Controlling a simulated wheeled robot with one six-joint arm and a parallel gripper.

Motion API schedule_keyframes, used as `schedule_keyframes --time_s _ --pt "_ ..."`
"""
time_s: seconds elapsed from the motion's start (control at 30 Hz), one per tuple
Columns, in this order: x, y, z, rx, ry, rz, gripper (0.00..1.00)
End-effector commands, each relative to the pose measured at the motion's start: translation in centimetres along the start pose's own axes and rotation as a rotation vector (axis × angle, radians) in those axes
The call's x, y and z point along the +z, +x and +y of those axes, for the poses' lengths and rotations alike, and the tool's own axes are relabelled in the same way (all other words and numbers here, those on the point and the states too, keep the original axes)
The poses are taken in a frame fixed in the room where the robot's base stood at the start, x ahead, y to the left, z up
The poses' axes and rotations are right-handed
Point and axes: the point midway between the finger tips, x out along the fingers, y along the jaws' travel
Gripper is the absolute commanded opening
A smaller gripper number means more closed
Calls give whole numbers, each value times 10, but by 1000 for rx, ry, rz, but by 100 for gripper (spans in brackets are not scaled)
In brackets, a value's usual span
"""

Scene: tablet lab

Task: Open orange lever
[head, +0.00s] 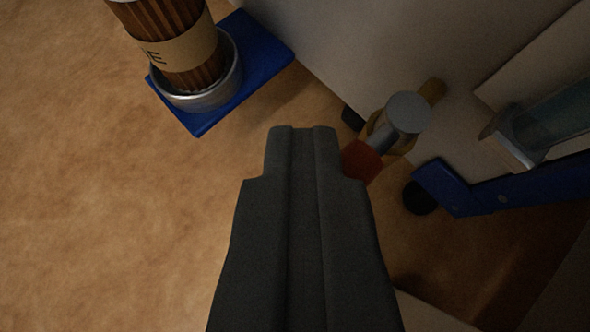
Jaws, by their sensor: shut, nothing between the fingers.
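The orange lever (362,161) shows as a short, dark orange-red piece right of my gripper's tip. It joins a valve with a grey round knob (408,112) and a brass-coloured body. My gripper (302,135) is shut and empty, pointing up the picture from the bottom centre. Its right finger is just left of the lever and hides part of it. I cannot tell whether they touch.
A brown ribbed cup (168,40) with a tan label stands in a metal ring (222,83) on a blue plate (252,50). A pale machine wall (370,40) rises behind. A blue bracket (500,194) and a glass tube (560,112) are at right. The brown surface (110,200) is clear at left.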

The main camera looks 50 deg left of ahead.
Motion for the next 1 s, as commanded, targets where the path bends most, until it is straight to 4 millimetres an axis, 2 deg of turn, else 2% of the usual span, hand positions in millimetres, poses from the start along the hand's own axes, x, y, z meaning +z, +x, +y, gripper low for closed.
schedule_keyframes --time_s 0.67,0.77,1.0 --pt "14 -16 -12 1 7 -14 0" --pt "14 -27 -11 1 8 -14 0" --pt "9 -72 -10 3 4 -4 0"
